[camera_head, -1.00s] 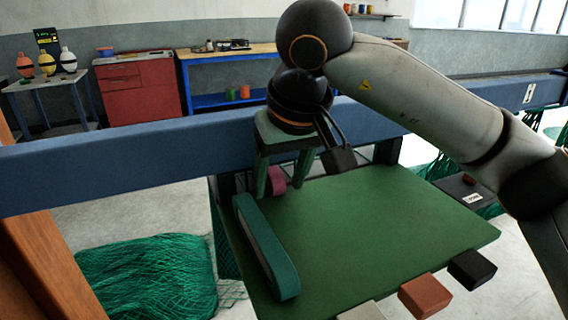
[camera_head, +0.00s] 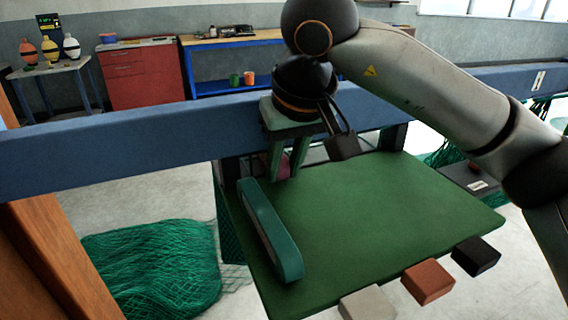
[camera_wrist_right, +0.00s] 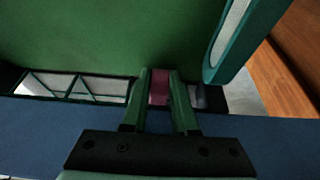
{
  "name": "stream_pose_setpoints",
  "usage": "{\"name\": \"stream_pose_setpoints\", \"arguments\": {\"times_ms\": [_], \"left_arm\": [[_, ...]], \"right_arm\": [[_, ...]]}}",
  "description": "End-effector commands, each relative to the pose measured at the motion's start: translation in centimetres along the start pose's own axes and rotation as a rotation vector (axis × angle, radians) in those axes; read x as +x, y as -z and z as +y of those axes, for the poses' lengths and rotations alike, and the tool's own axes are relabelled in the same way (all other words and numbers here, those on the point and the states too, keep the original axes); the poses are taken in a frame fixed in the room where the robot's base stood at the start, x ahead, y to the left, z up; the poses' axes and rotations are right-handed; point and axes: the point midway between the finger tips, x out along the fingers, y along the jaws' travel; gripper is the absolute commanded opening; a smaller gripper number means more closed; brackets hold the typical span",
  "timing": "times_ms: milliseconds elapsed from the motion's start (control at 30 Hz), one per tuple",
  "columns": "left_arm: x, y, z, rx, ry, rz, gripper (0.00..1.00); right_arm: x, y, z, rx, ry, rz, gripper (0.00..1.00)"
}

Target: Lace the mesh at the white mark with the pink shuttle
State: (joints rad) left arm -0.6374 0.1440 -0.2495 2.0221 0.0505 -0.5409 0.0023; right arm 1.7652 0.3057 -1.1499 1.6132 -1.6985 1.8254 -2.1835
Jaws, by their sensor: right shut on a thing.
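The pink shuttle (camera_head: 284,169) is at the far left part of the green board, close to the blue beam, and mostly hidden by my fingers. My right gripper (camera_head: 285,174) points down and is shut on it. In the right wrist view, the pink shuttle (camera_wrist_right: 160,88) shows as a narrow strip between the two green fingers of my right gripper (camera_wrist_right: 160,74). Dark green mesh (camera_head: 229,230) hangs at the board's left edge. I cannot make out a white mark on it. My left gripper is not in view.
The green board (camera_head: 380,225) is largely bare. A long teal rounded piece (camera_head: 270,232) lies along its left edge. Grey, red-brown and black blocks (camera_head: 428,281) sit at its front edge. The blue beam (camera_head: 130,150) crosses behind. A green net heap (camera_head: 150,265) lies on the floor.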

Motion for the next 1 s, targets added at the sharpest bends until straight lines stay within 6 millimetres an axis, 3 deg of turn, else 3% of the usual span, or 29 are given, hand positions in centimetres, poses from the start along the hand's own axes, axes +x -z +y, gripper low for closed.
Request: {"name": "stream_pose_setpoints", "arguments": {"times_ms": [167, 200, 500, 767, 867, 1000], "left_arm": [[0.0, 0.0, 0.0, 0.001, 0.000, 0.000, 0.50], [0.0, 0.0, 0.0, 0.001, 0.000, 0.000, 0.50], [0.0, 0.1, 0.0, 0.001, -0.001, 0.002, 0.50], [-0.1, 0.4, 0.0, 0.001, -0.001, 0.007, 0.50], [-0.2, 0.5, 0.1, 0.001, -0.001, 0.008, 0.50], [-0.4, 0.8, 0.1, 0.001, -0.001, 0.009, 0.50]], "right_arm": [[0.0, 0.0, 0.0, 0.000, 0.000, 0.000, 0.00], [0.0, 0.0, 0.0, 0.000, 0.000, 0.000, 0.30], [0.0, 0.0, 0.0, 0.000, 0.000, 0.000, 0.61], [-0.2, 0.0, 0.0, 0.000, 0.000, 0.001, 0.61], [-1.0, 0.1, 0.0, 0.000, 0.000, 0.001, 0.61], [-3.5, 0.1, 0.0, 0.000, 0.000, 0.004, 0.61]]}}
